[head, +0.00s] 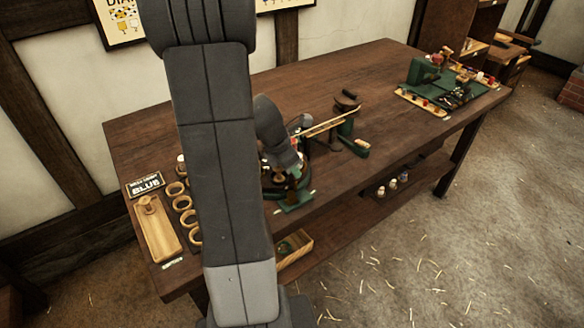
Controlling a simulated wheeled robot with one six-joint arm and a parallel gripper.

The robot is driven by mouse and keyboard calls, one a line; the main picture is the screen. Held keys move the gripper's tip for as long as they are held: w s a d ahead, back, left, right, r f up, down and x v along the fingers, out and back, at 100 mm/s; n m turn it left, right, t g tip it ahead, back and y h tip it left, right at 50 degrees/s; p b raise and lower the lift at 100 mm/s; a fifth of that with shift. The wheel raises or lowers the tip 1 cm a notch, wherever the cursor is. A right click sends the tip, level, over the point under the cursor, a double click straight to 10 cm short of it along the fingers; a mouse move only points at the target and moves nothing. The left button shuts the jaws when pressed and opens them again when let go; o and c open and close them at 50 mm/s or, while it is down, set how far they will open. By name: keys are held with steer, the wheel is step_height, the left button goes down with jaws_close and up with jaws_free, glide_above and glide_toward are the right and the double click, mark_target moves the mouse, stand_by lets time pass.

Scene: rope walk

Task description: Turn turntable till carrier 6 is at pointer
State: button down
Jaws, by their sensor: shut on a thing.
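The turntable (307,172) is a dark green round device on the wooden bench, mostly hidden behind my arm. Several small light-coloured parts show around it, but no carrier numbers can be read. A green piece (295,202) stands at its front edge; I cannot tell whether it is the pointer. My gripper (294,171) reaches down over the turntable from above. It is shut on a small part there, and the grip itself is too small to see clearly.
A crank stand (347,125) with a rope or rod stands right of the turntable. A green machine (425,72) is at the far right.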

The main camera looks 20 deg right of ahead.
stand_by(0.3)
steer(key=c, duration=1.8)
jaws_free()
steer(key=shift+o, duration=0.2)
steer(key=p+v, duration=0.2)
steer(key=v, duration=1.1)
steer(key=shift+r, duration=0.4)
steer(key=shift+a, duration=0.1)
